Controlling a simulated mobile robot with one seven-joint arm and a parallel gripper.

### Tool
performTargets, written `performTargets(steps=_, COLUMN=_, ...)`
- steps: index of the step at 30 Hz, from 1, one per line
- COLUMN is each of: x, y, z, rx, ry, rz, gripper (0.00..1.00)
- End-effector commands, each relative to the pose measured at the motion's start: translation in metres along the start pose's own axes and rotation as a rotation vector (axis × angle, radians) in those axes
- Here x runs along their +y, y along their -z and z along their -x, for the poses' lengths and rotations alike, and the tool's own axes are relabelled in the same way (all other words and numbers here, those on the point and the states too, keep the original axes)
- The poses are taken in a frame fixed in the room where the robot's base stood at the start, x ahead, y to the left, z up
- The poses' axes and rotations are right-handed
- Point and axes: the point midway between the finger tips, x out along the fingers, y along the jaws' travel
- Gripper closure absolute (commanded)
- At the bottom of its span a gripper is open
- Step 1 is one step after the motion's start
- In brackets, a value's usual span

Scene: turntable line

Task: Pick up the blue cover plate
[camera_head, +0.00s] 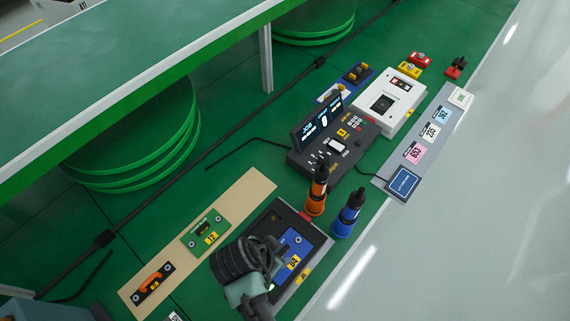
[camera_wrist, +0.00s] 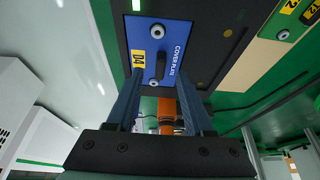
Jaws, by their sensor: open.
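The blue cover plate (camera_head: 298,240) lies on a dark square fixture (camera_head: 311,231) at the front of the green bench. It has a yellow label, screws and a dark handle. In the head view my gripper and wrist (camera_head: 250,268) hide its left part. In the wrist view the plate (camera_wrist: 145,28) is at the top centre, its handle upright in the picture between the lines of my two fingers. My gripper (camera_wrist: 159,85) is open and empty, its fingertips pointing at the plate. I cannot tell how far the tips are from it.
An orange bottle-shaped tool (camera_head: 316,192) and a blue one (camera_head: 347,216) stand close right of the fixture. A wooden board (camera_head: 232,206) with a green plate (camera_head: 206,233) lies to the left. A control console (camera_head: 333,146) stands behind. The grey floor on the right is clear.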

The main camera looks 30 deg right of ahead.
Motion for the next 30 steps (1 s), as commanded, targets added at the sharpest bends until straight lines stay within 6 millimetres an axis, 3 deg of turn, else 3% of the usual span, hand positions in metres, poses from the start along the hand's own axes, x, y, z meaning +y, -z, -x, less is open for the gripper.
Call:
performTargets(steps=7, x=0.0, y=0.003, z=-0.029, rx=0.0, ry=0.0, rz=0.0, gripper=0.47)
performTargets(steps=16, x=0.0, y=0.002, z=-0.032, rx=0.0, ry=0.002, rz=0.0, gripper=0.47)
performTargets(steps=25, x=0.0, y=0.002, z=-0.032, rx=0.0, ry=0.002, rz=0.001, gripper=1.0)
performTargets(steps=30, x=0.0, y=0.002, z=-0.032, rx=0.0, ry=0.002, rz=0.001, gripper=1.0)
